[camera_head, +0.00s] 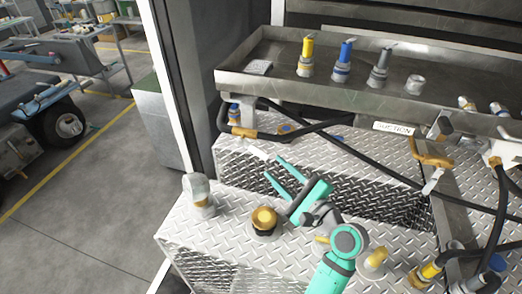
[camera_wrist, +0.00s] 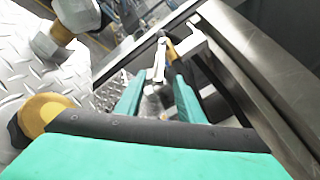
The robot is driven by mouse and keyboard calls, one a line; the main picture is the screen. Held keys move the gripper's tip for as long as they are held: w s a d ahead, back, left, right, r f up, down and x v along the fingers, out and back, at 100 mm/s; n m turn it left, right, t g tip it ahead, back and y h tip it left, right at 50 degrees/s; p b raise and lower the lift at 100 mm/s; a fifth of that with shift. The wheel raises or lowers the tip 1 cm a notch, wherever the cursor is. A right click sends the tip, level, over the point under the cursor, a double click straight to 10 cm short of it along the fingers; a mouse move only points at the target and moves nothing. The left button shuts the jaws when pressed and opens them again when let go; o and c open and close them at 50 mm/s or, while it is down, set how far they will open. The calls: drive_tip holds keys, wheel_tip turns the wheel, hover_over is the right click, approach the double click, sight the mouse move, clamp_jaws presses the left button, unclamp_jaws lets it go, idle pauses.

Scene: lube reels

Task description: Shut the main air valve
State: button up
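A brass-yellow valve (camera_head: 243,132) sits on a hose line at the left, under the front of the metal tray; I take it for the main air valve, though no label on it is legible. Its pale lever (camera_head: 258,152) slants down to the right, towards my fingers. My teal gripper (camera_head: 275,168) is open and empty, its fingertips just short of the lever's end. In the wrist view the lever (camera_wrist: 160,58) shows ahead, in line with the gap between the fingers (camera_wrist: 158,85), with some yellow of the valve (camera_wrist: 171,47) behind it. Contact cannot be told.
A brass-topped fitting (camera_head: 264,219) and a grey cap fitting (camera_head: 199,194) stand on the diamond-plate step left of my gripper. The metal tray (camera_head: 228,82) overhangs the valve. Black hoses (camera_head: 310,127) cross behind. Another yellow valve (camera_head: 431,157) is at the right, by a "SUCTION" label.

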sight(258, 155)
drive_tip(key=x, duration=0.8)
drive_tip(key=shift+s+a, duration=0.1)
drive_tip(key=shift+a, duration=0.3)
drive_tip(key=shift+w+a, duration=0.2)
drive_tip(key=shift+w, duration=0.35)
drive_tip(key=shift+w, duration=0.1)
clamp_jaws()
drive_tip(key=shift+d, duration=0.1)
